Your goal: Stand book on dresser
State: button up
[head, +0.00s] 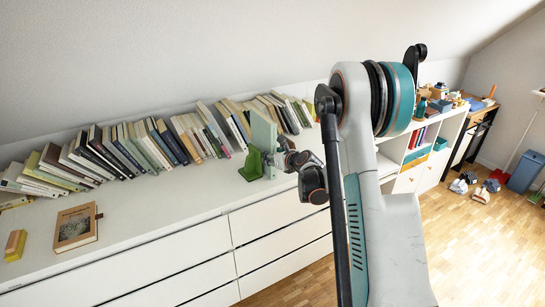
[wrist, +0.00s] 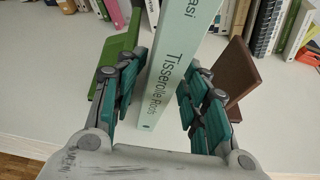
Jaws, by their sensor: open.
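A pale green book (head: 263,130) stands upright on the white dresser (head: 150,205), towards the right part of its top. In the wrist view the book (wrist: 180,65) shows its spine lettering and lies between the fingers of my gripper (wrist: 163,85). The fingers are open, one on each side, with a visible gap on both sides of the spine. My gripper also shows in the head view (head: 287,158), just right of the book. The book's lower far side is hidden.
A green bookend (head: 251,166) stands left of the book; a brown upright object (wrist: 236,72) is at its right in the wrist view. A long row of leaning books (head: 120,148) lines the wall. A brown book (head: 76,227) and yellow block (head: 15,245) lie at left.

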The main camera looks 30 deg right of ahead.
jog(key=p+v, duration=0.3)
jog(key=v, duration=0.9)
